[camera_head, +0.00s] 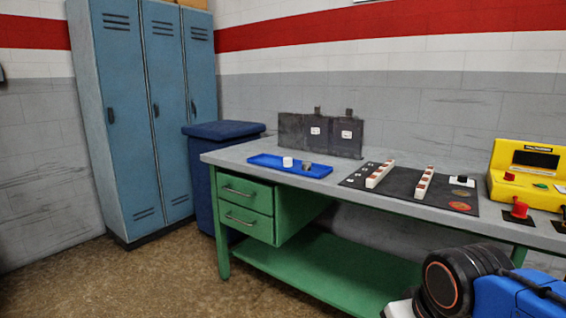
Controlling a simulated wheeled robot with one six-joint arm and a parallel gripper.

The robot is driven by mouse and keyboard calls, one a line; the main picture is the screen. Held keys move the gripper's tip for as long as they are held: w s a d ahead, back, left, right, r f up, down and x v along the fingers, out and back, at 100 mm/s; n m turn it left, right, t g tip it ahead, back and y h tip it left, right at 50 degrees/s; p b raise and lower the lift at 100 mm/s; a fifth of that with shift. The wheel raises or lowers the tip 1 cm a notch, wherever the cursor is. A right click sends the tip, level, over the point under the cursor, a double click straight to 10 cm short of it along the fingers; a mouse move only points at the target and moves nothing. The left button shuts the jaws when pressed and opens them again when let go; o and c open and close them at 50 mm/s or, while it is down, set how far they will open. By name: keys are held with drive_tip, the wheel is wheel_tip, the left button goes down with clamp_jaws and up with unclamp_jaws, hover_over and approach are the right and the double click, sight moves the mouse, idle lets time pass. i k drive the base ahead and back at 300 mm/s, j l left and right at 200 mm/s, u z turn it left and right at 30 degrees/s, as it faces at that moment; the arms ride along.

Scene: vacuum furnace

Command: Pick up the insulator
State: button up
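A blue tray (265,163) lies on the left part of the workbench top. A small white cylinder (288,162) stands in it, and it looks like the insulator, though I cannot be sure. A smaller dark grey piece (307,166) sits just to its right in the tray. My gripper is not in view. Only part of my own blue and black arm shows at the lower right, well away from the tray.
The grey-topped green workbench (225,153) carries a dark mat (403,187) with two white strips, dark upright plates (291,128) behind the tray, and a yellow control box (508,157) at right. Blue lockers (130,105) and a dark blue bin (200,170) stand left. The left floor is clear.

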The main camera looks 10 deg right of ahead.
sight(288, 162)
drive_tip(key=i+j+z, duration=0.45)
drive_tip(key=j, duration=0.55)
drive_tip(key=i+j+z, duration=0.3)
drive_tip(key=j+z, duration=0.15)
drive_tip(key=j, duration=0.6)
drive_tip(key=i+j+z, duration=0.1)
drive_tip(key=j+z, duration=0.4)
drive_tip(key=j, duration=0.65)
drive_tip(key=k+j+z, duration=0.1)
drive_tip(key=j+z, duration=0.35)
drive_tip(key=j, duration=0.75)
